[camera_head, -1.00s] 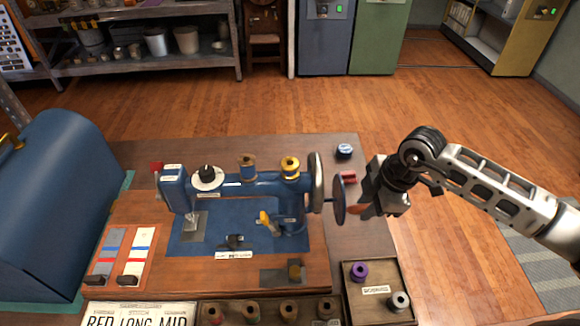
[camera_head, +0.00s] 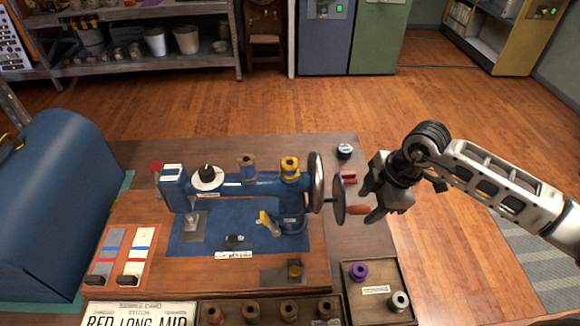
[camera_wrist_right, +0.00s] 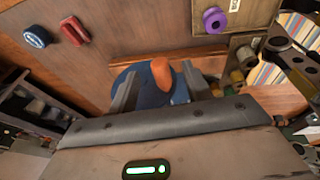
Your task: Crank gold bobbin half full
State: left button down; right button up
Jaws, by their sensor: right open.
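The blue sewing machine (camera_head: 235,187) stands on a wooden base. A blue crank disc (camera_head: 339,200) on its right carries an orange handle (camera_head: 358,210). My right gripper (camera_head: 369,203) is open at the handle's outer end. In the right wrist view the orange handle (camera_wrist_right: 161,73) shows between the two spread fingers, apparently not gripped. A gold spool (camera_head: 290,168) sits on top of the machine near the handwheel, with a browner spool (camera_head: 248,167) to its left. A small gold piece (camera_head: 295,271) is on a dark plate at the base's front. I cannot tell how full any bobbin is.
A tray (camera_head: 377,316) at front right holds a purple and a grey spool. A row of several spools (camera_head: 252,312) lies along the front. A blue round item (camera_head: 344,151) and a red spool (camera_head: 348,177) lie behind the crank. A blue cover (camera_head: 65,200) stands at left.

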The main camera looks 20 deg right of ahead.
jog(key=v, duration=0.7)
jog(key=shift+r, duration=0.35)
jog(key=shift+s+d, duration=0.1)
